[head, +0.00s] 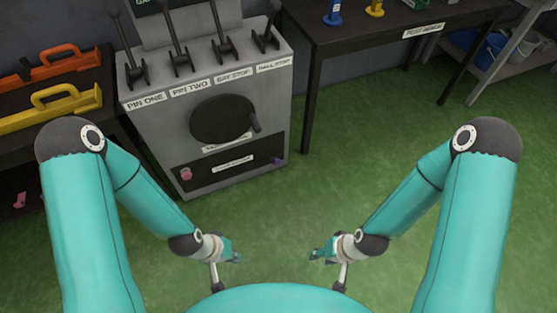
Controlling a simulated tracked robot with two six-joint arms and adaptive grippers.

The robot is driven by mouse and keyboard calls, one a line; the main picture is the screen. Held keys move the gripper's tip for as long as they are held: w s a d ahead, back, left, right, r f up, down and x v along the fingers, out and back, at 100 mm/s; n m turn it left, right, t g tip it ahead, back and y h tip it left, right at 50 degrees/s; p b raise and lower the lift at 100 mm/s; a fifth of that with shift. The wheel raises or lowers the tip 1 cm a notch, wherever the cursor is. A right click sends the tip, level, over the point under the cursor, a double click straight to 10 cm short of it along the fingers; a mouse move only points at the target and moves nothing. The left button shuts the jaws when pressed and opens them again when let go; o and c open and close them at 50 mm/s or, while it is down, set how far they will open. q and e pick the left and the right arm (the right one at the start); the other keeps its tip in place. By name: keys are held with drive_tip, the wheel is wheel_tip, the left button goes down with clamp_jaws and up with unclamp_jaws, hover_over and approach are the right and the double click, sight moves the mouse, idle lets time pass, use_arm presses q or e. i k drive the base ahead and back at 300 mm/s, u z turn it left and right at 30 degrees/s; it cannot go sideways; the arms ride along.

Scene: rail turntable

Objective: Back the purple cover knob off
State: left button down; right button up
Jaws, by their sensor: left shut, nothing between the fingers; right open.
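The purple cover knob (277,161) is a small knob at the right end of the dark cover panel (230,172), low on the front of the grey lever cabinet (270,108). A pink knob (186,174) sits at the panel's left end. A white label with unreadable text lies between them. My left gripper (234,257) is shut and empty, in front of the cabinet and apart from it. My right gripper (317,256) is open and empty, to the right of the left one. Both grippers are clear of the knobs.
Above the panel is a dark round disc (222,118) with a handle that sticks out. Several levers rise from the cabinet top. A dark bench (390,40) stands at the right, and a rack with orange and yellow handled tools (52,108) at the left. The green floor is clear.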

sight(276, 161)
drive_tip(key=z, duration=0.05)
drive_tip(key=i, duration=0.75)
drive_tip(key=u, duration=0.05)
drive_tip(key=k, duration=1)
drive_tip(key=u, duration=0.65)
drive_tip(key=i, duration=1)
drive_tip(key=z, duration=0.05)
